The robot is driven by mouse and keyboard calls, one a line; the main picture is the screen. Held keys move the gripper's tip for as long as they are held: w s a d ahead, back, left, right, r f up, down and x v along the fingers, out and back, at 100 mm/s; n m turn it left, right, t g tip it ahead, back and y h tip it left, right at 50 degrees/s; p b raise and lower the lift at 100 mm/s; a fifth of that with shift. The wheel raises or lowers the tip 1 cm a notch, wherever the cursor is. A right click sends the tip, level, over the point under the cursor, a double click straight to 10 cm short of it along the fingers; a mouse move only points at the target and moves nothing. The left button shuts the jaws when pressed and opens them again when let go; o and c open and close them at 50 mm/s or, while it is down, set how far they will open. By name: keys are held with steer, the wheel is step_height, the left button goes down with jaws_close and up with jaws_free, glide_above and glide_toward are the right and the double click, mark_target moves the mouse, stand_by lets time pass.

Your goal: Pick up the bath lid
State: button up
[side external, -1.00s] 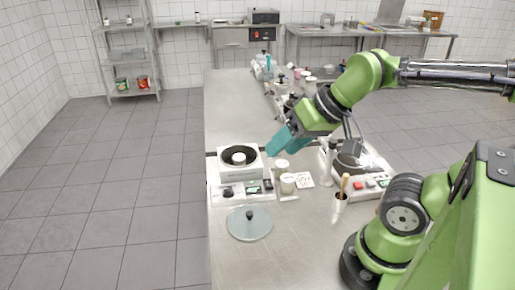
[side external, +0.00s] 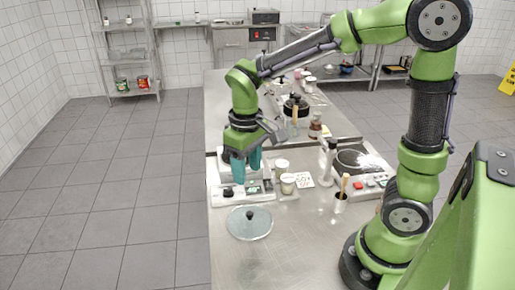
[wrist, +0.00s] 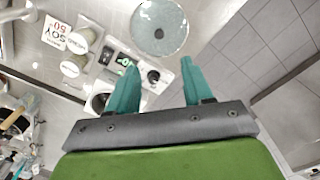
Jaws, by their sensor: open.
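The bath lid (side external: 249,223) is a round, clear glass disc with a dark knob at its middle. It lies flat on the steel counter, in front of the white bath unit (side external: 228,196). The lid also shows at the top of the wrist view (wrist: 158,22). My gripper (side external: 246,174) has two teal fingers pointing down, apart and with nothing between them. It is above the bath unit, behind the lid and apart from it. In the wrist view the open fingers (wrist: 160,66) point toward the lid. My gripper hides the bath's round opening in the side view.
Two pale cups (side external: 287,184) and a small sign (side external: 304,180) stand right of the bath unit. A cup with a wooden-handled tool (side external: 341,200) and a second device (side external: 357,187) are farther right. The counter around the lid is clear, with its left edge close by.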

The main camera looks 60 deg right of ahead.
mark_target(250, 212)
step_height(250, 212, down, 14)
steer(key=shift+s+r, duration=0.1)
jaws_close()
stand_by(0.6)
